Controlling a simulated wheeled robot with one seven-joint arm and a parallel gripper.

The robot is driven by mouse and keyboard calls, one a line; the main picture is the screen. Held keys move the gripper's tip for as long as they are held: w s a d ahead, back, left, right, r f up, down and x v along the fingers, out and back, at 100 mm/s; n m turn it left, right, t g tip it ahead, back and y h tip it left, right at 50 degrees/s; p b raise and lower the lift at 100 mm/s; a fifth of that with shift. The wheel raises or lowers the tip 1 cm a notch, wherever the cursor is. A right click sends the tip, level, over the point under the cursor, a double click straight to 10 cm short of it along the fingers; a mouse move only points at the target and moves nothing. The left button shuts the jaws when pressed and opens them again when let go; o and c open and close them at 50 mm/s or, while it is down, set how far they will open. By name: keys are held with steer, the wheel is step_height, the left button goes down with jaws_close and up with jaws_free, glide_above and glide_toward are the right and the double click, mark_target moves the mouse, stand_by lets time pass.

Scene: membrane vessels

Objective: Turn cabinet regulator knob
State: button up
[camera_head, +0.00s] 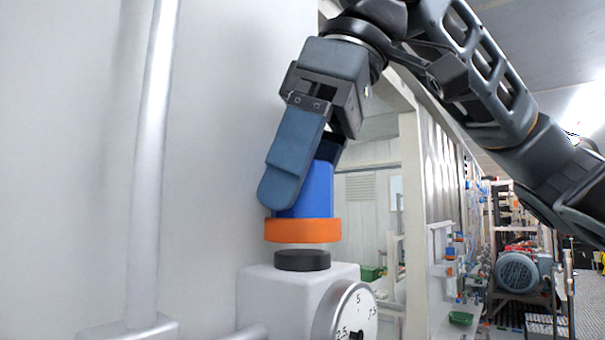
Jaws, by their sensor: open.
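The regulator knob has a blue upper part (317,195) and an orange ring (302,230) at its lower end. It stands above a black collar (302,260) on the white regulator body (285,285). A round gauge (354,318) with numbers is on the body's right front, cut by the bottom edge. My gripper (310,175) comes down from above, tilted, with its fingers on either side of the blue part. The near finger covers the blue part's left side. The far finger is mostly hidden, and contact with the knob cannot be told.
A white vertical pipe (152,170) runs along the pale cabinet wall (225,120) at the left. My arm crosses the upper right. Behind, a doorway opens onto racks and a blue motor (518,272), well away from the regulator.

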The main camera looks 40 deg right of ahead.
steer(key=shift+c, duration=0.5)
steer(key=c, duration=0.9)
steer(key=shift+o, duration=0.2)
steer(key=shift+m, duration=0.3)
steer(key=m+h, duration=0.1)
steer(key=m, duration=0.1)
steer(key=m+t+h, duration=0.1)
steer(key=m, duration=0.2)
steer(key=shift+m+b, duration=0.3)
steer(key=shift+b, duration=0.1)
steer(key=m+h+b, duration=0.2)
steer(key=m, duration=0.3)
steer(key=shift+m+g, duration=0.3)
